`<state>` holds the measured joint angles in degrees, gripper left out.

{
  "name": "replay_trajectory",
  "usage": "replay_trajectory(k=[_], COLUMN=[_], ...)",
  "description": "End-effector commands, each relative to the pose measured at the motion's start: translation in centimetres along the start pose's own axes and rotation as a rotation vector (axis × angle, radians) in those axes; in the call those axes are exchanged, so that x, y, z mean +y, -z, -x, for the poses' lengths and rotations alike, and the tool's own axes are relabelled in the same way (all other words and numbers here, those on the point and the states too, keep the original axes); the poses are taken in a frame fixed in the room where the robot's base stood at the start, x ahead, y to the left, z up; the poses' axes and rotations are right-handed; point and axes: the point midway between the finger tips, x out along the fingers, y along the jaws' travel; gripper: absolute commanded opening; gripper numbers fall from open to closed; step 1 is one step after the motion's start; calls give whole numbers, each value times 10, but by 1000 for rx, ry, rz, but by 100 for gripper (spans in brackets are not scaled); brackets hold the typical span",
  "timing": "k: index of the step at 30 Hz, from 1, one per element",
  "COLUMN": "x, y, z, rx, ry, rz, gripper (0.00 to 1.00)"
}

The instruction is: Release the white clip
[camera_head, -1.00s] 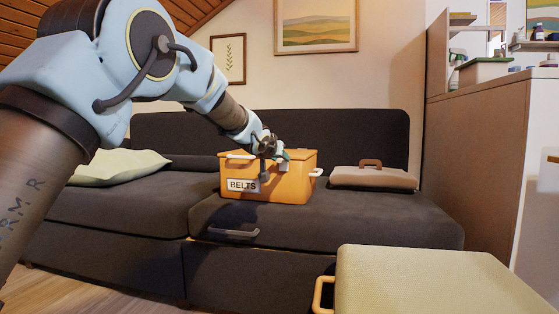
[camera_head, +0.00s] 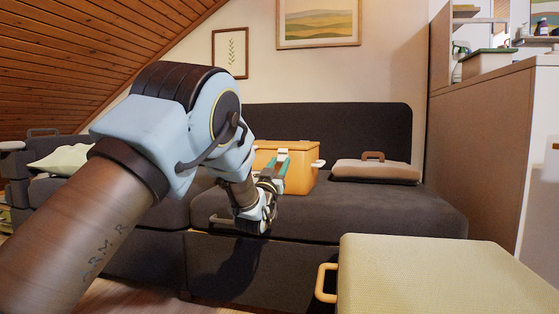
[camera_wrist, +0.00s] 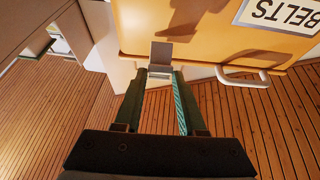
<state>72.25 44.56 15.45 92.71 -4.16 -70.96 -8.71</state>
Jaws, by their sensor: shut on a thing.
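The orange box (camera_head: 302,172) stands closed on the dark sofa seat, and its front fills the top of the wrist view (camera_wrist: 195,22), upside down. The white clip (camera_head: 282,153) sits on its front by the lid edge; in the wrist view its grey plate (camera_wrist: 161,52) and pale end (camera_wrist: 160,71) show. My gripper (camera_wrist: 161,78) has its green fingers on either side of the pale end, shut on it. In the head view my gripper (camera_head: 280,166) reaches up to the clip from below and in front.
A white handle (camera_wrist: 243,76) projects beside the clip, and a BELTS label (camera_wrist: 275,14) is on the box front. A brown case (camera_head: 375,172) lies right of the box. A pale padded case (camera_head: 430,275) stands in the right foreground.

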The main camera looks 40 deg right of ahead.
Motion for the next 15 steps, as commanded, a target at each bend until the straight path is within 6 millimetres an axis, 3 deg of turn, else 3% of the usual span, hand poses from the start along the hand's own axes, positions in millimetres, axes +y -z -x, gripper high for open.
replay_trajectory(k=[15], x=[0], y=[-16], z=[5], rx=[219], ry=[-1], rz=[1], gripper=[0])
